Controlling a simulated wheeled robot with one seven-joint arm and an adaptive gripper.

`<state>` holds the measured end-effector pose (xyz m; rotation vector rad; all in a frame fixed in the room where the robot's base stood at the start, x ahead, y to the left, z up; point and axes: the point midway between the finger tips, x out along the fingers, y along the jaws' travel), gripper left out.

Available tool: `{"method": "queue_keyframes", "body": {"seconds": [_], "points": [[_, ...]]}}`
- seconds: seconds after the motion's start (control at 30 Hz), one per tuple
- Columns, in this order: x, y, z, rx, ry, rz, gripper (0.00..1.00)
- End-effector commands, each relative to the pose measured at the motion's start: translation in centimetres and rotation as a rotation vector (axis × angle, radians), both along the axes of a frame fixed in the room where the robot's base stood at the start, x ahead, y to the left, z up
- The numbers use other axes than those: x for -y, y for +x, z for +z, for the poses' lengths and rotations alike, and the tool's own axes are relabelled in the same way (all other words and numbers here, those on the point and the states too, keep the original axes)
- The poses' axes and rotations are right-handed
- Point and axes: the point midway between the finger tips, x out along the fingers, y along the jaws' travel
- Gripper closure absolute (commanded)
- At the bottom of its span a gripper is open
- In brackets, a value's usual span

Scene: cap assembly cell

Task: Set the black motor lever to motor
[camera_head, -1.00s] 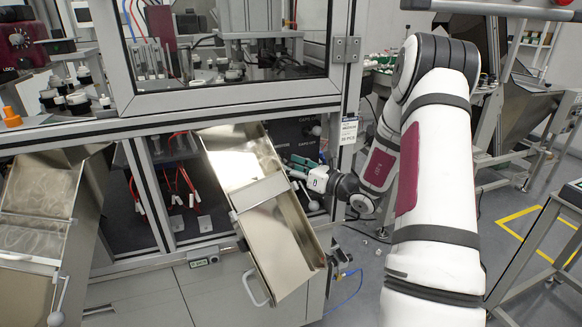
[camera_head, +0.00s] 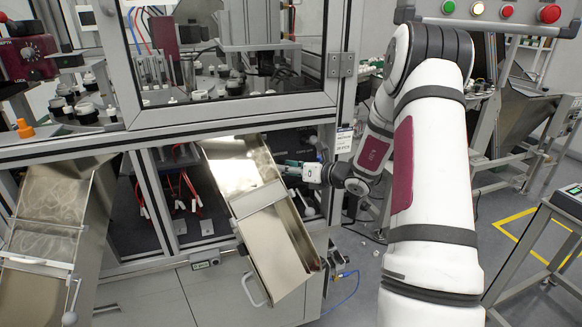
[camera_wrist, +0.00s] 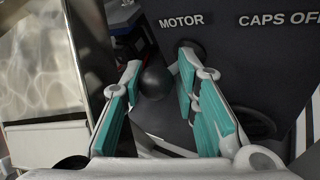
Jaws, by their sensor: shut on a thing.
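The black motor lever's ball knob (camera_wrist: 154,83) shows in the wrist view between the fingers, below the white MOTOR label (camera_wrist: 181,20) on a dark panel (camera_wrist: 225,50). My gripper (camera_wrist: 158,68) has teal-padded fingers on either side of the knob and is shut on it. In the head view, my gripper (camera_head: 290,168) reaches left into the machine's lower bay, just right of the metal chute. There the lever is hidden, and its exact position on the panel is hard to tell.
The shiny metal chute (camera_head: 275,245) stands close left of my gripper; it also fills the left of the wrist view (camera_wrist: 50,75). A frame post (camera_head: 338,190) is close on the right. A CAPS OFF label (camera_wrist: 278,20) sits right of MOTOR. Red cables (camera_head: 187,185) hang left of the chute.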

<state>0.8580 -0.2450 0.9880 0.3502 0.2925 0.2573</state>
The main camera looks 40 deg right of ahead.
Motion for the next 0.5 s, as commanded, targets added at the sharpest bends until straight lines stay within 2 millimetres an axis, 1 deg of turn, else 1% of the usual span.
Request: {"method": "queue_keyframes", "body": {"seconds": [0.03, 0.2, 0.5], "points": [[0.11, -0.05, 0.52, -0.025, 0.004, -0.001, 1.00], [0.27, 0.12, 0.54, -0.081, 0.020, -0.005, 1.00], [0.38, 0.17, 0.41, -0.088, 0.023, -0.008, 1.00]]}}
